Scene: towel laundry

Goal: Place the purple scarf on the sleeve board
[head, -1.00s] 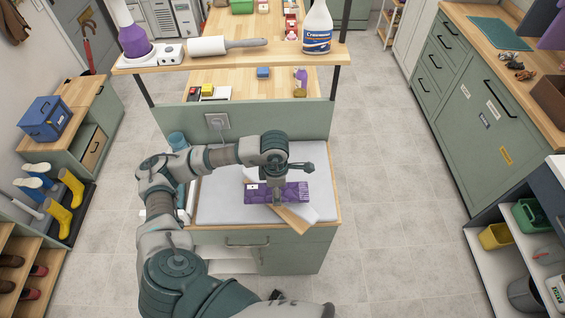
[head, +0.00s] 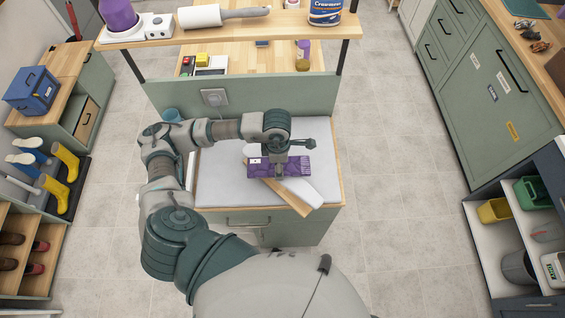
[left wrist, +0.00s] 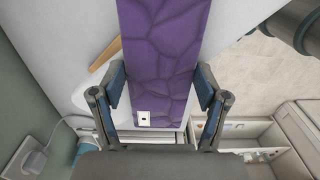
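The purple scarf (head: 298,167), folded into a flat strip with a small white label at one end, lies across the sleeve board (head: 308,190). The board has a white padded top and a pale wooden part. My left gripper (head: 280,175) is right at the scarf, pointing down. In the left wrist view, the fingers of my left gripper (left wrist: 160,88) stand wide apart, one on each side of the scarf (left wrist: 160,45). Part of the sleeve board (left wrist: 98,92) shows beside the scarf there. My right gripper is not in view.
The scarf and board are on a grey-topped cabinet (head: 222,190) with a wooden edge. A shelf (head: 270,27) with a lint roller (head: 222,15) and bottles stands behind it. A wall socket (head: 214,97) is on the back panel. Grey surface is free left of the board.

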